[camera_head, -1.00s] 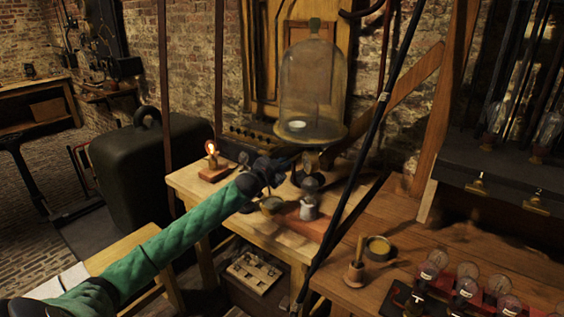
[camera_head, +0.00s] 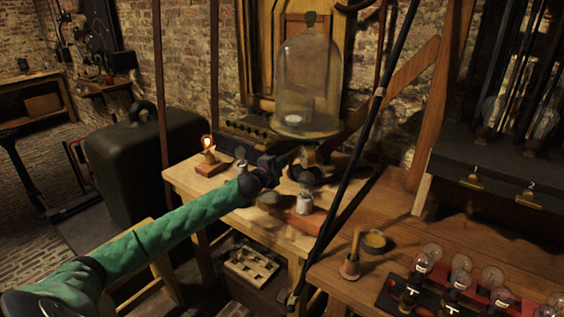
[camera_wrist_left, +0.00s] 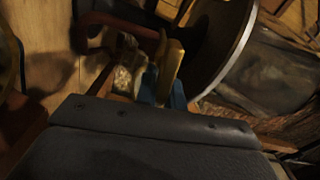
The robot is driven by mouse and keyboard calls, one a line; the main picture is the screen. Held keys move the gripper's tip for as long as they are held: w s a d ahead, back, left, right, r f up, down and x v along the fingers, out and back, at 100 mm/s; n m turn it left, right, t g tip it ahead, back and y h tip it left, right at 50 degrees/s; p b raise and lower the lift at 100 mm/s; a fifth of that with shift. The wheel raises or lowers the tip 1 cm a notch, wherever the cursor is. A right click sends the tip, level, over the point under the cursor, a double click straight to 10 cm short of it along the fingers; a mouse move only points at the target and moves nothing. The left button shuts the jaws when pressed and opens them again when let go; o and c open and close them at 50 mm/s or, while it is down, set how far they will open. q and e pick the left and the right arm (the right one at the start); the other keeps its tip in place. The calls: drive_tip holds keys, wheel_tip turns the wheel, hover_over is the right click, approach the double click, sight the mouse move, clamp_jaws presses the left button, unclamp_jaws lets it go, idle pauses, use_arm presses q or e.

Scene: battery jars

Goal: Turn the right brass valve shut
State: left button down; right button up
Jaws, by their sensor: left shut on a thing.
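A glass bell jar (camera_head: 308,75) stands on a round plate (camera_head: 322,134) at the back of the wooden bench. My left gripper (camera_head: 290,158) reaches in from the left just under the plate's front left edge. In the left wrist view its blue fingers (camera_wrist_left: 160,92) are shut on a yellowish brass piece, the brass valve (camera_wrist_left: 173,62), close beside the dark round plate edge (camera_wrist_left: 232,60). In the head view the valve handle is mostly hidden by my gripper and shadow, so its angle is hard to tell. My right gripper is not in view.
A lit bulb on a wooden block (camera_head: 209,158) stands at the bench's left end. A small grey jar (camera_head: 305,202) stands in front of the plate. A dark slanted pole (camera_head: 345,170) crosses in front. Several glass bulbs (camera_head: 460,270) fill a rack at lower right.

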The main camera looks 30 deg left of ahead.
use_arm(q)
drive_tip(key=shift+f+m, duration=0.2)
drive_tip(key=shift+m, duration=0.7)
drive_tip(key=shift+f, duration=0.1)
drive_tip(key=shift+d, duration=0.1)
drive_tip(key=c, duration=1.6)
unclamp_jaws()
drive_tip(key=shift+o, duration=0.5)
